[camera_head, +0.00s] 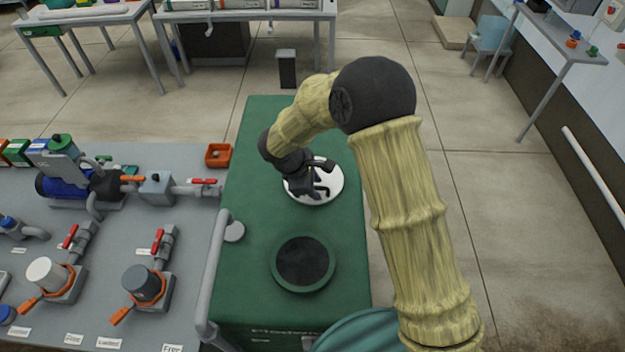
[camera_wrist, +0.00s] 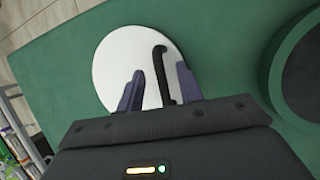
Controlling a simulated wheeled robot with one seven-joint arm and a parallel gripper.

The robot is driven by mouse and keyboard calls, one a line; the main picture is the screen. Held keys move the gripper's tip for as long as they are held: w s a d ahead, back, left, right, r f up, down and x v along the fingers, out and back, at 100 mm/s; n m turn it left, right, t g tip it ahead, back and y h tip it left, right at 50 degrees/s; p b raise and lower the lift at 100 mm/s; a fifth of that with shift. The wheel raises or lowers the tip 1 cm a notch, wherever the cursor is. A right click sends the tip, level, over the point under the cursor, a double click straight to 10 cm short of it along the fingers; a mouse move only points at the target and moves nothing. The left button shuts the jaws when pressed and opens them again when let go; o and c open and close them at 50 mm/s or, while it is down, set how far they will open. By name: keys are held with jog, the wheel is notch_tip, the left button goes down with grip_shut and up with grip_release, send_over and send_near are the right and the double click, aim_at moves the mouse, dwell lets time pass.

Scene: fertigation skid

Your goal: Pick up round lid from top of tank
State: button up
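The round white lid (camera_head: 327,189) lies flat on top of the green tank (camera_head: 262,150), behind the tank's round dark opening (camera_head: 302,262). The lid also shows in the wrist view (camera_wrist: 120,55), with a black bar handle (camera_wrist: 161,75) standing on it. My gripper (camera_head: 322,186) is over the lid. In the wrist view its two fingers (camera_wrist: 158,85) are apart, with the handle between them, nearer the right finger. I cannot tell whether either finger touches the handle. In the head view my gripper hides part of the lid and most of the handle.
A grey bench (camera_head: 100,225) with a pump, valves and red levers stands left of the tank. A grey pipe (camera_head: 213,270) rises along the tank's left edge. Open floor lies to the right.

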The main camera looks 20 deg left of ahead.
jog(key=shift+d, duration=0.1)
jog(key=shift+c, duration=0.9)
jog(key=shift+s, duration=0.1)
grip_shut()
jog(key=shift+r, duration=0.1)
jog(key=shift+r, duration=0.2)
notch_tip(320, 180, up, 10)
jog(key=b, duration=0.3)
jog(key=shift+f, duration=0.25)
